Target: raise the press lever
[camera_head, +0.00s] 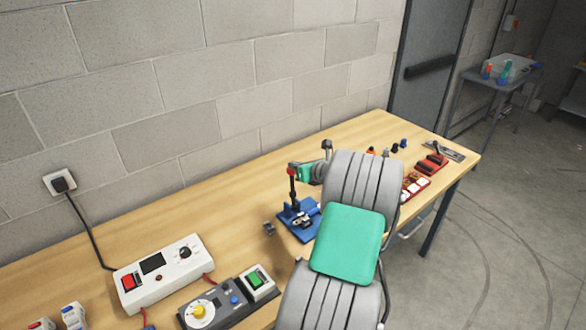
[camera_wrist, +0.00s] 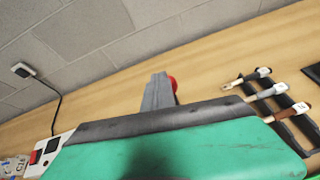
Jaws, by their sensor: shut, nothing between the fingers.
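The press (camera_head: 291,226) has a blue base and stands on the bench in the middle of the head view. A dark upright part (camera_head: 292,190) rises from it to a red knob (camera_head: 291,171) at the top. My gripper (camera_head: 297,172) is at the height of that knob, just right of it. In the wrist view the grey fingers of my gripper (camera_wrist: 158,90) are together with nothing between them. A red round part (camera_wrist: 174,84) shows just behind them on the right. I cannot tell whether they touch. My arm hides the right side of the press.
A white control box (camera_head: 160,272) and a dark panel with a yellow knob (camera_head: 222,304) lie at front left. Red trays (camera_head: 431,164) stand toward the far right end. Tagged tools (camera_wrist: 262,92) show in the wrist view. A block wall (camera_head: 150,100) runs behind the bench.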

